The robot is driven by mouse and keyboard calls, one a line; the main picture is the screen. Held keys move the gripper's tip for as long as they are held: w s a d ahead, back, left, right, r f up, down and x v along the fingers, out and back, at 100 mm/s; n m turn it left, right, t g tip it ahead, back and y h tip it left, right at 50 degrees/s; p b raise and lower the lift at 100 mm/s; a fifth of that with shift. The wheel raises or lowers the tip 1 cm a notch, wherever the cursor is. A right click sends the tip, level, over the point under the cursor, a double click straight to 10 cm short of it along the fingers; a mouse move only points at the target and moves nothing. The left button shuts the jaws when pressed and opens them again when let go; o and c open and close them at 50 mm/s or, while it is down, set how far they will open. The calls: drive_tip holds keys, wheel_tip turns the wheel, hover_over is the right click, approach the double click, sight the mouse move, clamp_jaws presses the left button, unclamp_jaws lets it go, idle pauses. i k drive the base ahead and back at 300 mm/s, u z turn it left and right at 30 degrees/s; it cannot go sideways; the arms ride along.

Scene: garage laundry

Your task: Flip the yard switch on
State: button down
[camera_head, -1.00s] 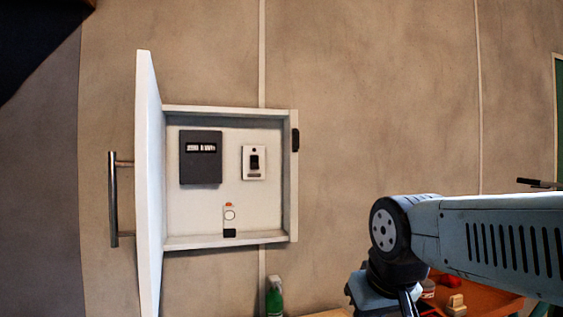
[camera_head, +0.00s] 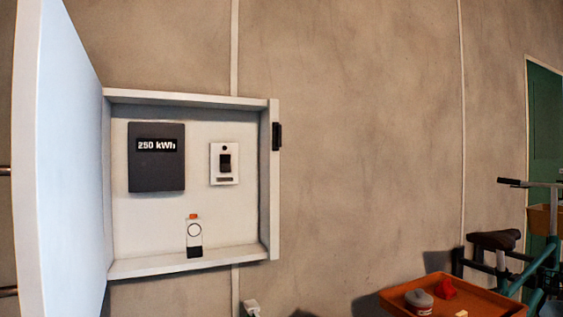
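A white wall cabinet (camera_head: 190,97) hangs on the concrete wall at the left of the head view, with its door (camera_head: 65,160) swung wide open to the left. Inside, on the back panel at the right, is a switch (camera_head: 225,163): a black rocker on a white plate with a small dark dot above it and a label below. I cannot read the label or tell the rocker's position for certain. My gripper is not in view.
A dark meter (camera_head: 157,157) reading 250 kWh is left of the switch. An orange tray (camera_head: 395,300) with small items and a bicycle (camera_head: 497,240) are at the lower right.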

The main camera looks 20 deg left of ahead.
sight(224, 160)
drive_tip(key=u, duration=0.7)
drive_tip(key=i, duration=0.1)
drive_tip(key=u, duration=0.1)
drive_tip(key=k, duration=0.25)
drive_tip(key=u, duration=0.45)
drive_tip(key=i, duration=0.55)
drive_tip(key=u, duration=0.1)
